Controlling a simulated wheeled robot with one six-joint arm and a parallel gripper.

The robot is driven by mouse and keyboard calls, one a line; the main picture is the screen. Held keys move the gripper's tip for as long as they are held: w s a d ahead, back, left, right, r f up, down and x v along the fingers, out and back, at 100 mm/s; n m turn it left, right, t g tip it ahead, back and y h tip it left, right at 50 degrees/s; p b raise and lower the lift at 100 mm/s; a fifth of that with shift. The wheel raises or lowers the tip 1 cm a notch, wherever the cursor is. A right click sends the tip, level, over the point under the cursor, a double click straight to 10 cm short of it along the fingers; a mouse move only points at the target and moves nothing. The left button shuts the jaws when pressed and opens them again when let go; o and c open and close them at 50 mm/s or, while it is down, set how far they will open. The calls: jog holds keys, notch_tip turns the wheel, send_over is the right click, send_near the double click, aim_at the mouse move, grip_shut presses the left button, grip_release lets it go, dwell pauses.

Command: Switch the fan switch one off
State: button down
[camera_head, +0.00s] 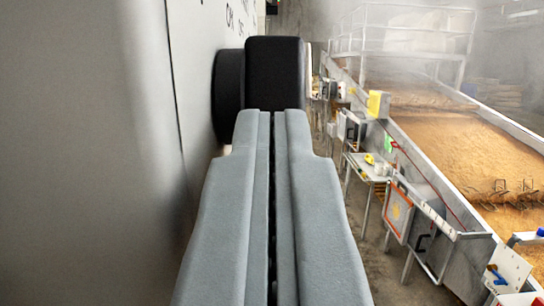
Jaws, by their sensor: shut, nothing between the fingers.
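A black switch knob (275,75) sticks out from the pale grey panel (80,150) on the left. It has a round base (228,95) against the panel and a blocky handle, and I take it to be the fan switch. Dark lettering (238,12) is on the panel above it, partly out of view and too slanted to read surely. My gripper (266,113) is shut and empty. Its grey fingertips end right in front of the knob's lower part and hide it. I cannot tell whether they touch it.
The panel runs close along the gripper's left side. On the right is a long metal trough (440,185) full of brown grain (450,120), with white rails (400,35) behind. A small table (365,167) and several boxes line the trough's near side. Steam blurs the back.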

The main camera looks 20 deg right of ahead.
jog(key=shift+w+d+f, duration=0.15)
jog(key=shift+w+f, duration=0.35)
jog(key=shift+f, duration=0.2)
jog(key=shift+w+d+f, duration=0.15)
jog(key=shift+w+f, duration=0.35)
jog(key=shift+f, duration=0.15)
jog(key=shift+w+f, duration=0.1)
jog(key=shift+w, duration=0.05)
dwell(0.3)
